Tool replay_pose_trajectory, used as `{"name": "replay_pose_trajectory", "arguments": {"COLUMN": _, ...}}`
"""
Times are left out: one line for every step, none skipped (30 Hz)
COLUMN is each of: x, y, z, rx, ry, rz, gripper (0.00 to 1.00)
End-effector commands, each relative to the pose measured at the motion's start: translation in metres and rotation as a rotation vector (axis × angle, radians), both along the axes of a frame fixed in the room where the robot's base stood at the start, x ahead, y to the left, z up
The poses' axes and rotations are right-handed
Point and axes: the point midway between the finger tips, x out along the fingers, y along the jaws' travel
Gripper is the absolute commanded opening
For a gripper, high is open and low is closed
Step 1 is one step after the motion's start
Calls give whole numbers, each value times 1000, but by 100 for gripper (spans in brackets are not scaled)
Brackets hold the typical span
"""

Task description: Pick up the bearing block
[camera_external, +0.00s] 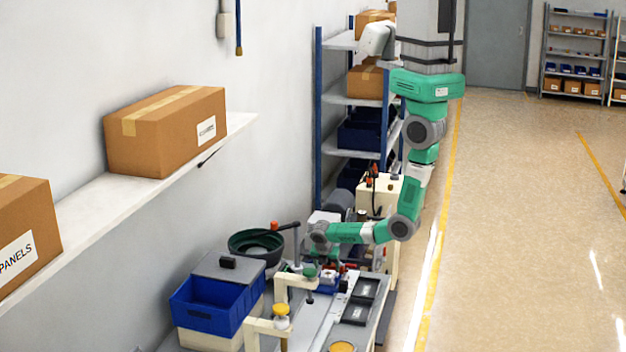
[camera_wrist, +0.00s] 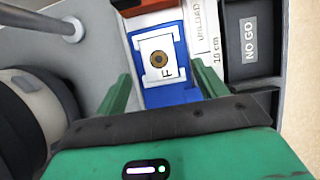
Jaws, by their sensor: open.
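What looks like the bearing block (camera_wrist: 172,71), a pale square piece with a bronze ring at its centre and a letter F, sits on a blue base (camera_wrist: 172,97) in the wrist view. My gripper (camera_wrist: 161,72) is open. Its two green fingers stand on the left and right of the blue base, pointing towards the block, with nothing held between them. I cannot tell how high the fingertips are above it. In the external view my gripper (camera_external: 322,268) points down over the bench, and the arm largely hides the block there.
A black NO GO tray (camera_wrist: 250,42) lies right of the block, beyond a strip marked UNLOAD. A grey post (camera_wrist: 62,27) stands left. In the external view a green bowl feeder (camera_external: 256,243), a blue bin (camera_external: 207,303) and cream brackets (camera_external: 262,327) crowd the bench.

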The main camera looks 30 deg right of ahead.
Motion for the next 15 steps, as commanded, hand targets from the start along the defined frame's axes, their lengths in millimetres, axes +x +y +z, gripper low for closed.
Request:
{"name": "replay_pose_trajectory", "arguments": {"x": 1, "y": -1, "z": -2, "rx": 1, "ry": -1, "rz": -1, "gripper": 71}}
{"name": "replay_pose_trajectory", "arguments": {"x": 2, "y": -1, "z": -3, "rx": 1, "ry": -1, "rz": -1, "gripper": 71}}
{"name": "replay_pose_trajectory", "arguments": {"x": 2, "y": -1, "z": -5, "rx": 1, "ry": -1, "rz": -1, "gripper": 71}}
{"name": "replay_pose_trajectory", "arguments": {"x": 2, "y": -2, "z": -9, "rx": 1, "ry": -1, "rz": -2, "gripper": 71}}
{"name": "replay_pose_trajectory", "arguments": {"x": 3, "y": -3, "z": -13, "rx": 1, "ry": -1, "rz": -2, "gripper": 71}}
{"name": "replay_pose_trajectory", "arguments": {"x": 5, "y": -5, "z": -21, "rx": 0, "ry": 0, "rz": -3, "gripper": 71}}
{"name": "replay_pose_trajectory", "arguments": {"x": 6, "y": -7, "z": -27, "rx": 0, "ry": 0, "rz": -3, "gripper": 71}}
{"name": "replay_pose_trajectory", "arguments": {"x": 7, "y": -8, "z": -32, "rx": 0, "ry": 0, "rz": -2, "gripper": 71}}
{"name": "replay_pose_trajectory", "arguments": {"x": 9, "y": -10, "z": -39, "rx": 0, "ry": 0, "rz": -2, "gripper": 71}}
{"name": "replay_pose_trajectory", "arguments": {"x": 10, "y": -11, "z": -43, "rx": 1, "ry": -2, "rz": -2, "gripper": 71}}
{"name": "replay_pose_trajectory", "arguments": {"x": 11, "y": -12, "z": -46, "rx": 1, "ry": -1, "rz": -1, "gripper": 71}}
{"name": "replay_pose_trajectory", "arguments": {"x": 12, "y": -13, "z": -49, "rx": 1, "ry": -2, "rz": -2, "gripper": 71}}
{"name": "replay_pose_trajectory", "arguments": {"x": 13, "y": -13, "z": -50, "rx": 2, "ry": -2, "rz": -2, "gripper": 71}}
{"name": "replay_pose_trajectory", "arguments": {"x": 13, "y": -13, "z": -51, "rx": 2, "ry": -2, "rz": -2, "gripper": 71}}
{"name": "replay_pose_trajectory", "arguments": {"x": 13, "y": -14, "z": -51, "rx": 3, "ry": -3, "rz": -2, "gripper": 71}}
